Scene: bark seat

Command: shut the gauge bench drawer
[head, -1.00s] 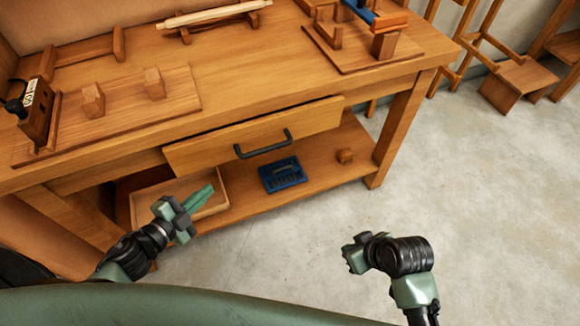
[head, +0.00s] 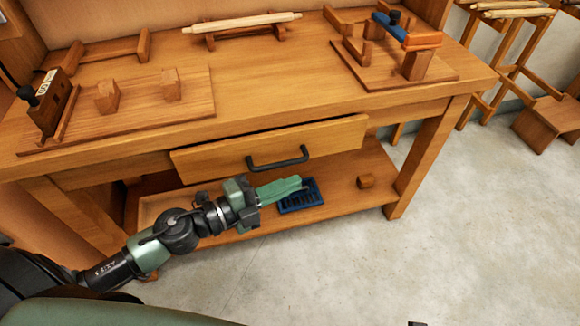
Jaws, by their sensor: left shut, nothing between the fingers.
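The gauge bench (head: 290,88) is a wooden workbench in the head view. Its drawer (head: 215,160) sits under the top and stands out a little from the bench front. A dark bar handle (head: 277,163) is on the drawer front. My left gripper (head: 298,183) is shut and empty, its green fingers pointing right. In the picture it lies just below the handle and overlaps the blue tray; I cannot tell whether it touches anything.
On the lower shelf are a blue tray (head: 314,197), a shallow wooden tray (head: 152,210) and a small wooden block (head: 366,181). Fixtures with wooden blocks (head: 195,100) and a blue-orange tool (head: 405,38) stand on the top. Grey floor (head: 450,230) is free at right.

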